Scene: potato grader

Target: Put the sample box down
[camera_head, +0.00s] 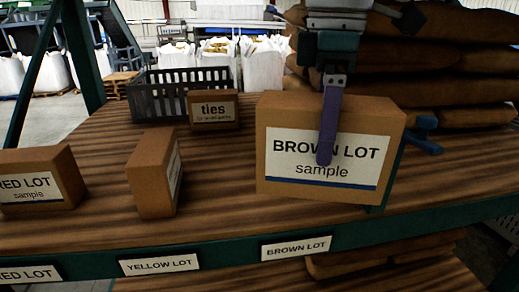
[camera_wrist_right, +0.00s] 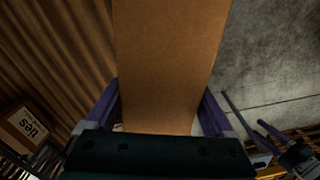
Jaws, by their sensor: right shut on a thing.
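The brown cardboard sample box (camera_head: 388,150), labelled "BROWN LOT sample", is upright in my right gripper (camera_head: 330,120). One purple finger lies across its front label; the other finger is hidden behind the box in the head view. In the right wrist view the box (camera_wrist_right: 170,60) fills the middle, with a finger on each side (camera_wrist_right: 160,112). It is at the shelf's front right, above the "BROWN LOT" edge label (camera_head: 295,248). I cannot tell whether its underside touches the wooden shelf (camera_head: 225,180). My left gripper is not in view.
A red-lot box (camera_head: 40,182) and another box (camera_head: 155,175) stand to the left on the shelf. Behind are a "ties" box (camera_head: 213,110) and a dark crate (camera_head: 180,92). Stacked sacks (camera_head: 450,50) are at the back right. A blue object (camera_head: 422,135) shows right of the held box.

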